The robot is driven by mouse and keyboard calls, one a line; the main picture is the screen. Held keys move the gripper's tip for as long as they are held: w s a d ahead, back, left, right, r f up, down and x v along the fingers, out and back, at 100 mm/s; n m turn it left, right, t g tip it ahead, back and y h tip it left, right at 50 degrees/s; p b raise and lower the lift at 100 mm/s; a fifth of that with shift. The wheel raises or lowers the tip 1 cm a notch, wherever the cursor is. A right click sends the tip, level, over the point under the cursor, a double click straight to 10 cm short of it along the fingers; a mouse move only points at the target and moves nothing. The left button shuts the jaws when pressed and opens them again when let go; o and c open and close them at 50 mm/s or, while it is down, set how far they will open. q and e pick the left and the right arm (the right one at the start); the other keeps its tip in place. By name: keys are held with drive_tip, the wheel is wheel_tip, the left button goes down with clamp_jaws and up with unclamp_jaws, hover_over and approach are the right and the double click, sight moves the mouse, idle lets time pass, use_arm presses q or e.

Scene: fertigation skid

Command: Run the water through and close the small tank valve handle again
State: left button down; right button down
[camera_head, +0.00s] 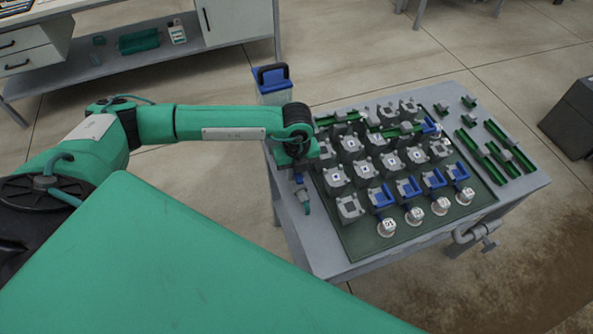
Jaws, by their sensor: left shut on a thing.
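The small tank (273,97), a pale box with a blue top and a black handle, stands at the far left corner of the grey table. My left gripper (297,174) points down at the table's left edge, with my arm covering part of the tank. It is shut on a small blue piece that appears to be the small tank valve handle (299,179). A grey and green fitting (306,200) shows just below it. The fingertips and most of the handle are hidden, so its angle cannot be told. No water is visible. My right gripper is out of view.
The grey table (313,250) carries a dark green mat with several grey blocks, blue-handled valves (408,188) and round white-faced gauges (387,227). Green rails (498,133) lie at right. A pipe fitting (476,233) juts from the front right side.

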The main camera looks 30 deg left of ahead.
use_arm(q)
drive_tip(key=shift+f+m+b, duration=0.2)
drive_tip(key=shift+m+b, duration=0.1)
drive_tip(key=shift+m, duration=0.4)
drive_tip(key=shift+m+b, duration=0.6)
drive_tip(key=shift+m, duration=0.5)
drive_tip(key=shift+m+b, duration=0.6)
drive_tip(key=shift+m, duration=0.5)
drive_tip(key=m+b, duration=0.4)
drive_tip(key=m, duration=0.3)
drive_tip(key=shift+r+m, duration=0.1)
drive_tip(key=shift+m, duration=0.3)
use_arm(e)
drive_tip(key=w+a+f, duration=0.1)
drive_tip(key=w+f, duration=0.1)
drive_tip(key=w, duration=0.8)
use_arm(q)
drive_tip(key=m+b, duration=0.3)
drive_tip(key=m, duration=0.1)
drive_tip(key=shift+m, duration=0.4)
drive_tip(key=shift+r, duration=0.1)
drive_tip(key=c, duration=1.2)
unclamp_jaws()
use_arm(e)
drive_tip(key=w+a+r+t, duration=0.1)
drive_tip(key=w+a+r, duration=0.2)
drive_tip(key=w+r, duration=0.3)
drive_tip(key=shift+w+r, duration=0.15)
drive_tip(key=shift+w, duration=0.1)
